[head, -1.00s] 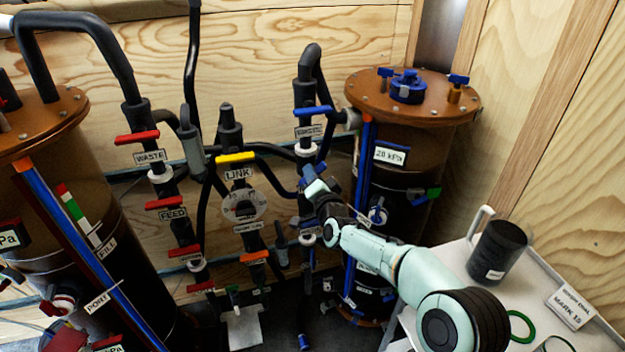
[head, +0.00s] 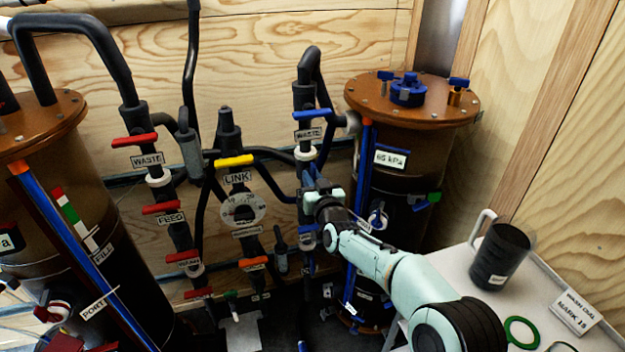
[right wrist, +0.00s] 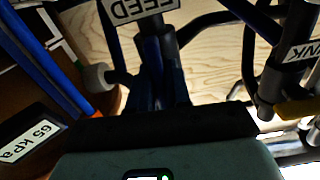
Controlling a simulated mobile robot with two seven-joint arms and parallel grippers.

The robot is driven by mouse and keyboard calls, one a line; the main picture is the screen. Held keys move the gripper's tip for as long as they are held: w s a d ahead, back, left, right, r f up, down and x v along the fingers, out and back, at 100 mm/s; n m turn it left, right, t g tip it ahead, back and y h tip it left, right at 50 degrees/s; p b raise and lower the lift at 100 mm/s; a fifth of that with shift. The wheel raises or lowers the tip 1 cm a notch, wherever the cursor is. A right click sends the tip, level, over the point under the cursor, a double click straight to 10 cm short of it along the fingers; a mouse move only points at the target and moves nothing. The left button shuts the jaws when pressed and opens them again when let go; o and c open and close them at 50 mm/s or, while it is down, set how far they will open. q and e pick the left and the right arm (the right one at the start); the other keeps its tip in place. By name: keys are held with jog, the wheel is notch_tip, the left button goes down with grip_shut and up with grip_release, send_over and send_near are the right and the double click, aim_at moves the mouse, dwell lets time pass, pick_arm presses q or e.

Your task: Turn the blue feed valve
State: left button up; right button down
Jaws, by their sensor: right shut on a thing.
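The blue feed valve (head: 311,176) is on the black pipe right of the yellow-handled link valve. My right gripper (head: 320,193) is at it, shut on its handle, most of which my gripper hides in the head view. In the right wrist view, an upside-down FEED label (right wrist: 140,10) is just beyond the fingers, and dark blue parts lie close in front of the gripper body. The handle's exact angle is hard to tell. My left gripper is not in view.
A blue-handled valve (head: 312,115) is just above on the same pipe. The right tank (head: 405,150) stands close, its display (head: 391,158) reading 65 kPa. A tray (head: 460,262) with a black jug (head: 499,252) is at the right. Several red-handled valves are left.

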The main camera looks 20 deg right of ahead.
jog(key=shift+n, duration=0.5)
jog(key=c, duration=1.2)
grip_release()
jog(key=shift+o, duration=0.2)
jog(key=shift+s, duration=0.1)
jog(key=s, duration=1.3)
jog(key=shift+s+d, duration=0.15)
jog(key=shift+d, duration=0.05)
